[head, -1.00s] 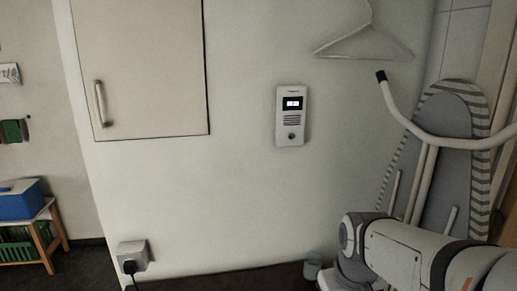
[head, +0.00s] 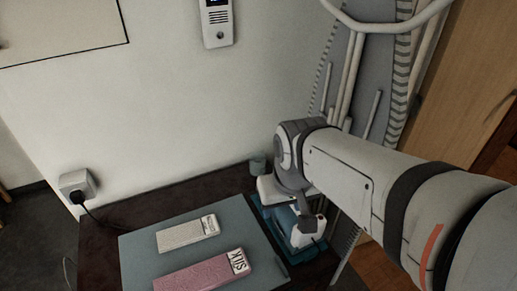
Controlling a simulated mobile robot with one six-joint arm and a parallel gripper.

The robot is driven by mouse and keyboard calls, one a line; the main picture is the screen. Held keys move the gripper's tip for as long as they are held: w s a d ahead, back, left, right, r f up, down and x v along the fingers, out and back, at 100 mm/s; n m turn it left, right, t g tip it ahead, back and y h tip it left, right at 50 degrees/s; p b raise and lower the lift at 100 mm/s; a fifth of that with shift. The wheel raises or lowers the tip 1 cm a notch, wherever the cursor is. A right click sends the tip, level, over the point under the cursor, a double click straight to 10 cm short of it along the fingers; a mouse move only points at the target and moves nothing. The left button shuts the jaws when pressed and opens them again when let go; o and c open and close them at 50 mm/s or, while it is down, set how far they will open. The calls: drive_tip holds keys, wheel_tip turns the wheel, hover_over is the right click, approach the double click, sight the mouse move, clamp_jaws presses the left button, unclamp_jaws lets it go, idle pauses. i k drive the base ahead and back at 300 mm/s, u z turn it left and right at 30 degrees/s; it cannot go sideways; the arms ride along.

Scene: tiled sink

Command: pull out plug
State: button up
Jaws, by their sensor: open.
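The black plug (head: 78,197) sits in the white wall socket (head: 74,183) at the left in the head view. Its dark cord runs down to the right, toward the dark tabletop. My gripper (head: 307,222) is at the end of my arm, low and right of centre, far to the right of the plug. It is open and touches no part of the plug. My own wrist and the things around it make its fingers hard to make out.
A dark table (head: 98,245) stands against the wall. On it are a grey-blue mat (head: 140,255), a pale box (head: 188,234), a pink box (head: 205,272), a teal tray (head: 262,212) and a small cup (head: 257,165).

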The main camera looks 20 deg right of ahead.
sight(76, 197)
drive_tip(key=z, duration=0.45)
drive_tip(key=k, duration=1.3)
drive_tip(key=u, duration=1.3)
drive_tip(key=i, duration=1)
